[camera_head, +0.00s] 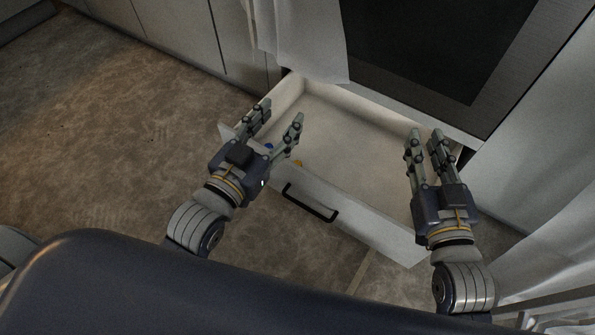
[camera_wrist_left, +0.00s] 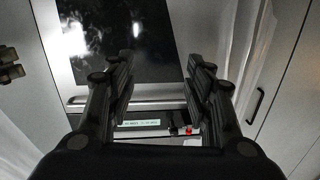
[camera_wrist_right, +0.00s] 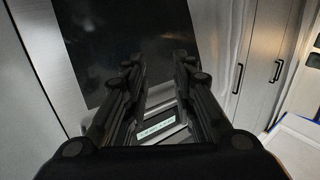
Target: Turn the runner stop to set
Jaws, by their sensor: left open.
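The drawer (camera_head: 375,232) is pulled out below the dark-fronted appliance, and its inside looks empty apart from small coloured parts at the front left. A small blue part (camera_head: 269,146) and a yellow part (camera_head: 298,163) show there, beside my left gripper. I cannot tell which part is the runner stop or how it is set. My left gripper (camera_head: 282,110) is open and empty over the drawer's left side. In the left wrist view a small red part (camera_wrist_left: 188,129) shows between its fingers. My right gripper (camera_head: 425,133) is open and empty over the drawer's right side.
The drawer front has a black handle (camera_head: 311,203). The dark appliance front (camera_head: 425,40) stands behind the drawer. White cloth (camera_head: 305,40) hangs at its left, and more hangs at the right. A pale display strip (camera_wrist_left: 141,124) shows in the left wrist view. The brown floor at left is clear.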

